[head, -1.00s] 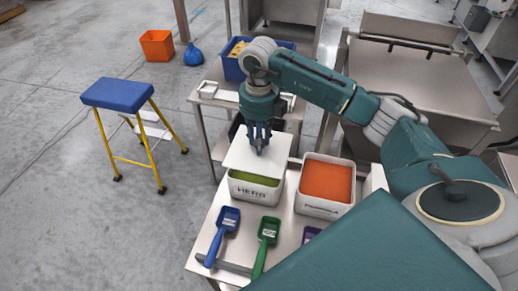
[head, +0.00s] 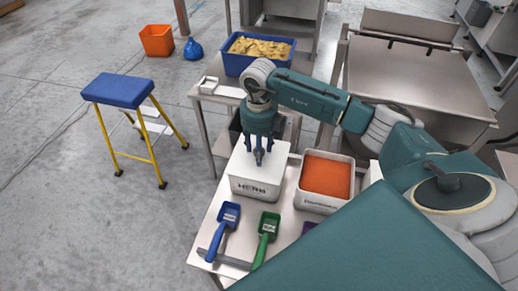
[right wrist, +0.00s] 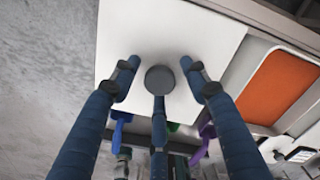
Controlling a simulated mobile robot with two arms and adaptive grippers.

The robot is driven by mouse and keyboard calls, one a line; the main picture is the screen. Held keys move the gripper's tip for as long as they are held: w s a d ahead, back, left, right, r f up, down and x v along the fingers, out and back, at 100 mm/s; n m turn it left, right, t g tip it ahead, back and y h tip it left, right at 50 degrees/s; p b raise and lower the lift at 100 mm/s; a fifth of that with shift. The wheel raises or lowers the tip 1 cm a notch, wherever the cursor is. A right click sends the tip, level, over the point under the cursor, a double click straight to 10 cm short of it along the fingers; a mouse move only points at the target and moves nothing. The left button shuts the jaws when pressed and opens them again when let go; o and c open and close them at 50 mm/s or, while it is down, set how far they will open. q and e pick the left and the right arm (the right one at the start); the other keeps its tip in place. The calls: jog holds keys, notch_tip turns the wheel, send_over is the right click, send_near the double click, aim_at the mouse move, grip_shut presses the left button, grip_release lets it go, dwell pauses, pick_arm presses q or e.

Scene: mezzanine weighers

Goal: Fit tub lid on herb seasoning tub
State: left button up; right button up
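The white herb seasoning tub (head: 254,187) stands on the bench, its green contents covered. The flat white tub lid (head: 243,163) lies on top of it, looking level; whether it is pressed fully down I cannot tell. My right gripper (head: 262,150) points down over the lid with its fingers spread. In the right wrist view the right gripper (right wrist: 160,82) has its three fingers apart over the white lid (right wrist: 170,35). A dark round disc (right wrist: 160,79) shows between them, apparently the lid's knob. My left gripper is out of view.
An open tub of orange seasoning (head: 326,179) stands just right of the herb tub. Blue (head: 225,225) and green (head: 267,230) scoops lie in front. A blue crate (head: 236,63) stands behind. A blue-topped stool (head: 118,91) stands on open floor at left.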

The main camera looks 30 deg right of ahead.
jog(key=shift+r, duration=0.1)
jog(key=shift+r, duration=0.55)
notch_tip(320, 180, up, 11)
jog(key=b, duration=0.4)
